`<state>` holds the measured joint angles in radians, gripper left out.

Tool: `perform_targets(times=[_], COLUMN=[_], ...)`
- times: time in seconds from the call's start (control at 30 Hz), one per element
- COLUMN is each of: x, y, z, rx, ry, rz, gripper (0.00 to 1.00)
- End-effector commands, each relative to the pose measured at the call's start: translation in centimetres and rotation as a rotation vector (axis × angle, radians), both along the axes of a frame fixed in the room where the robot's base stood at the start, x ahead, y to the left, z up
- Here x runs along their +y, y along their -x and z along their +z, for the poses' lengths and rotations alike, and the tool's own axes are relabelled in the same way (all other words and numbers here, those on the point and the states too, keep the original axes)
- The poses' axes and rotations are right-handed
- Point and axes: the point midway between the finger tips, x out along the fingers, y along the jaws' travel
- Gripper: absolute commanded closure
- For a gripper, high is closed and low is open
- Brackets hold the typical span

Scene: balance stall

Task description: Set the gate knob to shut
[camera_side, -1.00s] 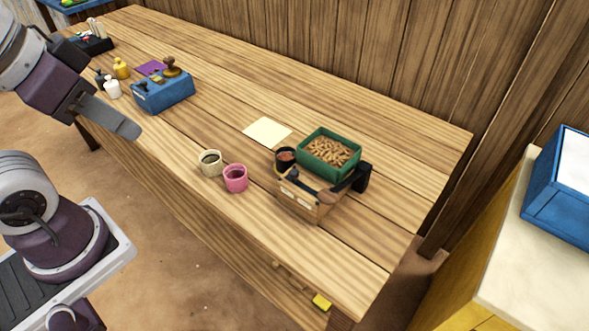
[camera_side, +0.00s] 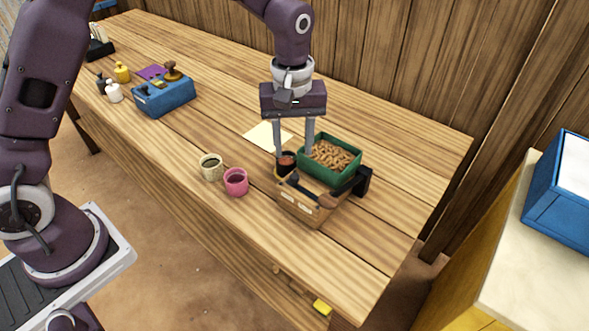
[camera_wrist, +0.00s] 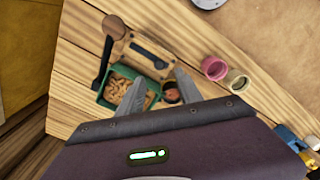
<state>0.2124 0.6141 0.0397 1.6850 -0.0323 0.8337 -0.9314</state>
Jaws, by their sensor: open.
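A wooden box (camera_side: 308,212) with a green tray of brown pellets (camera_side: 355,170) at its back stands near the table's right end. In the wrist view, a dark slot (camera_wrist: 148,53) runs along the box top (camera_wrist: 125,50), with a small light knob (camera_wrist: 160,64) at its end nearest the dark cup; I take this for the gate knob. A black crank arm (camera_wrist: 104,58) with a round brown grip (camera_wrist: 113,27) is at the box's side. My gripper (camera_side: 293,153) is open, pointing down above the box's back left part, with its fingers (camera_wrist: 160,85) apart and nothing between them.
A dark cup with reddish contents (camera_wrist: 171,95) stands close beside the box, near one finger. A pink cup (camera_side: 236,182) and a cream cup (camera_side: 210,168) stand to the left. A pale sheet (camera_side: 262,136) lies behind. A blue box (camera_side: 165,95) is far left; the table between is clear.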

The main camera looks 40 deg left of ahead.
Motion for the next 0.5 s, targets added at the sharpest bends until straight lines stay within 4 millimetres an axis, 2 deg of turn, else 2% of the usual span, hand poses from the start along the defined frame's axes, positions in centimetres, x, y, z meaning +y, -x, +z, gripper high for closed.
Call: perform_targets(times=[0.3, 0.5], x=[-0.1, -0.1], y=[-0.1, -0.2], z=[-5.7, -7.7], rx=[0.013, 0.008], ry=[-0.004, -0.003], rz=[0.014, 0.014], gripper=[0.58, 0.58])
